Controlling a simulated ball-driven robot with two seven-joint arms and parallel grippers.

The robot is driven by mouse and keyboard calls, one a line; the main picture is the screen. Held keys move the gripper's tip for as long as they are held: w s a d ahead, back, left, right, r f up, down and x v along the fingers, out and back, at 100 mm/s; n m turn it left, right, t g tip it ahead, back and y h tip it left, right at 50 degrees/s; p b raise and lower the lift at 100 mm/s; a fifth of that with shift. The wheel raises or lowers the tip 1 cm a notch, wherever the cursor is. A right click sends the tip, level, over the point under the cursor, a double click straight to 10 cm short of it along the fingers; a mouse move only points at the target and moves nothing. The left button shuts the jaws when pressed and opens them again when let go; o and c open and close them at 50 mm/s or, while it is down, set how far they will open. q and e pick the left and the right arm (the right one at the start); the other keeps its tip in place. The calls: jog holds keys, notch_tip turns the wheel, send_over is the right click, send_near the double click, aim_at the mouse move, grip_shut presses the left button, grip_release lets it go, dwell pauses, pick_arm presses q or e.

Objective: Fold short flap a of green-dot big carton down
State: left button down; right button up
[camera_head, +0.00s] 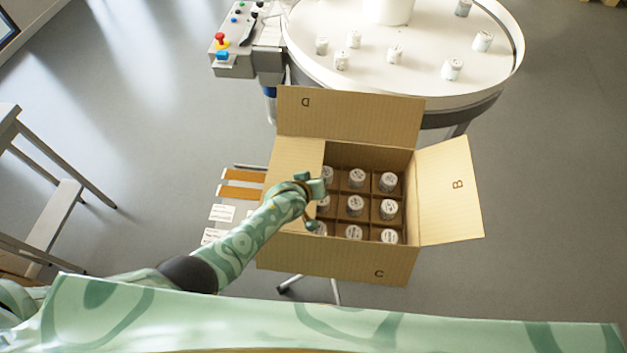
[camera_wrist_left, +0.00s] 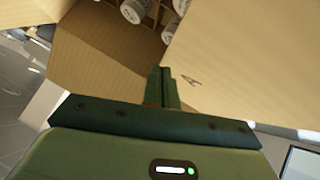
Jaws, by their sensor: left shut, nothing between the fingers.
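The big carton (camera_head: 345,262) stands open in the head view, with white-capped jars in its divided inside. Short flap A (camera_head: 297,157) covers the left part of the opening; its exact tilt is hard to tell. Its printed letter shows on the flap in the left wrist view (camera_wrist_left: 225,70). My left gripper (camera_head: 314,205) is at the flap's inner edge, over the left jars. Its fingers (camera_wrist_left: 164,82) are shut together and empty, close beside the flap; contact is unclear. I see no green dot. My right gripper is out of view.
Flap D (camera_head: 350,118) stands out at the back, flap B (camera_head: 452,190) at the right and flap C (camera_head: 335,258) at the front. A round table (camera_head: 420,70) with loose jars stands behind. Labels and brown strips (camera_head: 240,192) lie left of the carton.

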pick_arm(q)
jog(key=shift+s+f, duration=0.1)
jog(key=shift+f, duration=0.15)
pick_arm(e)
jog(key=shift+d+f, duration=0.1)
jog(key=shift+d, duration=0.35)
